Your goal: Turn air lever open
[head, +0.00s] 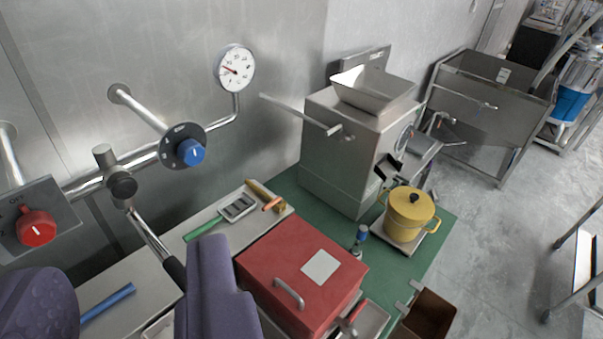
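The air lever (148,235) is a metal bar with a black grip. It hangs from a valve with a black hub (121,186) on the wall pipe and slants down to the right. The grip's lower end (173,268) reaches the right purple finger and is partly hidden there. My gripper (125,300) shows as two purple fingers at the bottom left, set wide apart with nothing held between them. I cannot tell whether the right finger touches the grip.
A blue knob (191,152), a red switch (36,228) and a pressure gauge (235,69) are on the wall. A red box (290,260), a steel grinder (345,150) and a yellow pot (409,213) stand to the right. A blue rod (108,302) lies between the fingers.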

